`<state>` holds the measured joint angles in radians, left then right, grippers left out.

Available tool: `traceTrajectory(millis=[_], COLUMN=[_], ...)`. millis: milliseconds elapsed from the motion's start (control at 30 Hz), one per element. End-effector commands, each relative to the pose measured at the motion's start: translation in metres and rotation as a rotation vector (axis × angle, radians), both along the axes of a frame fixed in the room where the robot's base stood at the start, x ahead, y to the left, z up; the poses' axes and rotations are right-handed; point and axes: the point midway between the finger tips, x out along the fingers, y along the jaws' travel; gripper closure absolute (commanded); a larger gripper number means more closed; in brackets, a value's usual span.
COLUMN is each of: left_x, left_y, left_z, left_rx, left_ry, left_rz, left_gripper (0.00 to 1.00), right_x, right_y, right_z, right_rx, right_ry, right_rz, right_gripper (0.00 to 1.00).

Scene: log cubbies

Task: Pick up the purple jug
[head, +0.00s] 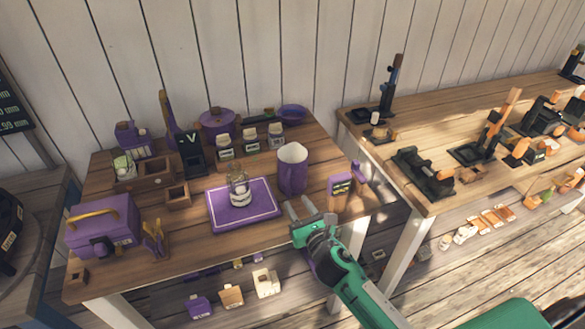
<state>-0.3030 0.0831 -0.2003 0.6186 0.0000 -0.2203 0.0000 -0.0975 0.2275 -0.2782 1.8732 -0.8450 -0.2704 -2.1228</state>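The purple jug (292,172) stands upright near the right part of the left wooden table, with its pale inside showing at the top. My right gripper (301,207) comes in from the lower right on a green arm. Its two pale fingers are apart, with nothing seen between them. It is in front of the jug, near the table's front edge, and appears apart from it. My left gripper is not in view.
A purple mat (262,211) with a glass jar (238,187) on it lies left of the jug. Purple upright items (340,188) stand close on its right. Small labelled boxes (250,140) and a purple pot (217,122) are behind. A purple case (102,224) is far left.

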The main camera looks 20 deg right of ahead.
Motion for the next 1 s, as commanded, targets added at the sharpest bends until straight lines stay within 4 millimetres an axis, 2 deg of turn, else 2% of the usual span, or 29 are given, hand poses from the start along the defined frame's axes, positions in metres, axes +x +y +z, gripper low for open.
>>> traceTrajectory(millis=[267, 600, 900, 1000], left_x=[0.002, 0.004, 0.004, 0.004], left_y=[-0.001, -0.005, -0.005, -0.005], left_z=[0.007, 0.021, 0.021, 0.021], left_rx=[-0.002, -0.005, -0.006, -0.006], left_ry=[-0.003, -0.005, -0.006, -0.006], left_rz=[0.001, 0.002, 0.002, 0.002], left_gripper=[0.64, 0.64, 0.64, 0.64], right_x=[0.018, 0.059, 0.063, 0.063], right_y=[0.001, 0.004, 0.005, 0.005], right_z=[0.001, 0.000, -0.001, -0.001], right_rx=[0.003, 0.003, 0.002, 0.002], right_ry=[0.001, 0.001, 0.001, 0.001], right_rz=[-0.001, -0.001, 0.000, 0.000], right_gripper=[0.64, 0.64, 0.64, 0.81])
